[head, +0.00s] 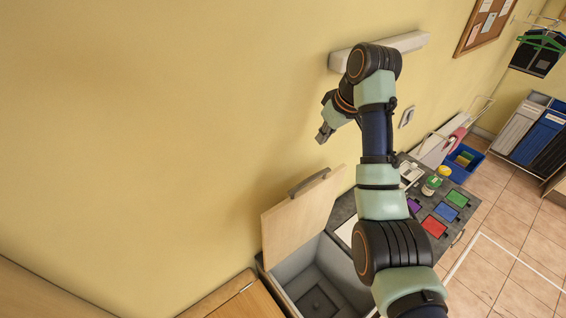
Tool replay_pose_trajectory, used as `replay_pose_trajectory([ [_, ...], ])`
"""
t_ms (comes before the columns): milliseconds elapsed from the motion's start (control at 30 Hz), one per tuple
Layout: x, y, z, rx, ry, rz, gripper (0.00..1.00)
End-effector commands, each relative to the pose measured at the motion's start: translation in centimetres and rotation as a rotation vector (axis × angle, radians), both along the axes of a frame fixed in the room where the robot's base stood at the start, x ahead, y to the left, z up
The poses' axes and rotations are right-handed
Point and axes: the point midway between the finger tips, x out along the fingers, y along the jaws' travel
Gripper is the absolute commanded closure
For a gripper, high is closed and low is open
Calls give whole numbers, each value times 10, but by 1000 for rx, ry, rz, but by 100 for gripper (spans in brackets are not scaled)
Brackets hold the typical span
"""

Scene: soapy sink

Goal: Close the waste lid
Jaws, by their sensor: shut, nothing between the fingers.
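The waste lid (297,213) is a pale wooden panel with a grey bar handle (309,182) along its top edge. It stands raised, close to upright, on the wall side of the grey waste bin (287,274). The bin's opening shows a recessed grey inside, partly hidden by my arm. My gripper (323,134) is shut and empty. It hangs in the air above the lid and its handle, near the yellow wall, and appears apart from them.
A wooden cabinet top (237,300) adjoins the bin at left. The wall left of my gripper is bare.

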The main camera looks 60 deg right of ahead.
Motion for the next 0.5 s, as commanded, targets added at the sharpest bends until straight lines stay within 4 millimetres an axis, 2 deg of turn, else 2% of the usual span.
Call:
replay_pose_trajectory([
  [167, 3, 0, -12, -1, -1, 0, 100],
  [333, 11, -3, -38, -1, -1, -1, 100],
  [367, 14, -4, -34, 2, 1, -1, 100],
  [500, 26, -8, -59, 3, 1, -1, 100],
])
